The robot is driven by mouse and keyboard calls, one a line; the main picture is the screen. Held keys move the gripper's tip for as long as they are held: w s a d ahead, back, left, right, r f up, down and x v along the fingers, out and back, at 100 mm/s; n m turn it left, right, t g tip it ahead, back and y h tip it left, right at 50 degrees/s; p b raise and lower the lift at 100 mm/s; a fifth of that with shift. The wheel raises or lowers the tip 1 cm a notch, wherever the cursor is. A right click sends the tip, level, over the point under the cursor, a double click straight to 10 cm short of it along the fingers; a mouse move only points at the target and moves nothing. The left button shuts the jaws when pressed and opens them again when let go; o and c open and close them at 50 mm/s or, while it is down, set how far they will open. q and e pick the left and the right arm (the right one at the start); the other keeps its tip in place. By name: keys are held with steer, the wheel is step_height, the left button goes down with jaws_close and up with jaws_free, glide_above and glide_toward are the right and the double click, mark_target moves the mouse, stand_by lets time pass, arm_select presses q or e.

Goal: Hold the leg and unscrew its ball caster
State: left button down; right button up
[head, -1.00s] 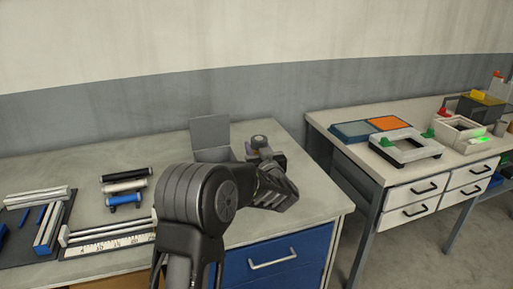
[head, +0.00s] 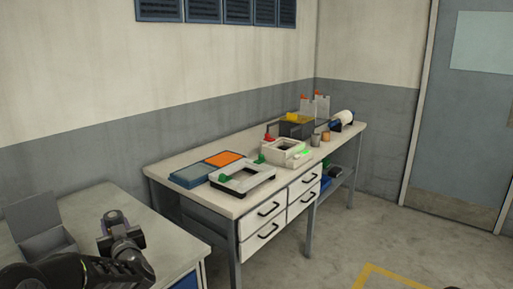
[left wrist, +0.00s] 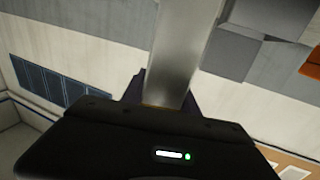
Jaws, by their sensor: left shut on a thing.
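My left gripper (head: 118,240) is at the lower left of the head view, above the near bench's right end. In the left wrist view, a smooth grey metal leg (left wrist: 185,45) rises from between its jaws, and the gripper is shut on it. In the head view the leg is seen nearly end-on and small, with a dark round end (head: 114,217) pointing up. I cannot tell whether this end is the ball caster. The caster is not clear in the left wrist view. My right gripper is not in view.
A second bench (head: 225,205) holds a blue and orange tray (head: 200,168), a white frame fixture (head: 242,181), a white box fixture (head: 287,153) and a blue-and-white cylinder (head: 342,120). Floor lies open at right.

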arm_select(q)
steer(key=s+d+f+m+t+h, duration=0.1)
steer(key=s+d+f+m+h, duration=0.1)
steer(key=d, duration=0.6)
steer(key=s+d+f+m+t+h, duration=0.1)
steer(key=s+d+f+m+h, duration=0.1)
steer(key=d+f+h, duration=0.3)
steer(key=s+d+f+m+t+h, duration=0.2)
steer(key=d+f+m+h, duration=0.1)
steer(key=d, duration=0.8)
step_height(320, 180, down, 3)
steer(key=shift+d+r+m+h, duration=0.15)
steer(key=shift+m+h, duration=0.25)
steer(key=shift+h, duration=0.3)
steer(key=s+d+f+m+g+h, duration=0.2)
steer(key=s+d+f+m+h, duration=0.1)
steer(key=d, duration=0.4)
steer(key=s+d+f+m+g+h, duration=0.2)
steer(key=s+d+f+m+h, duration=0.1)
steer(key=s+d+m+h, duration=0.2)
steer(key=s+d+h, duration=0.2)
steer(key=d+h, duration=0.1)
steer(key=shift+s+d+f+h, duration=0.2)
steer(key=shift+s+f+h, duration=0.1)
steer(key=shift+f, duration=0.1)
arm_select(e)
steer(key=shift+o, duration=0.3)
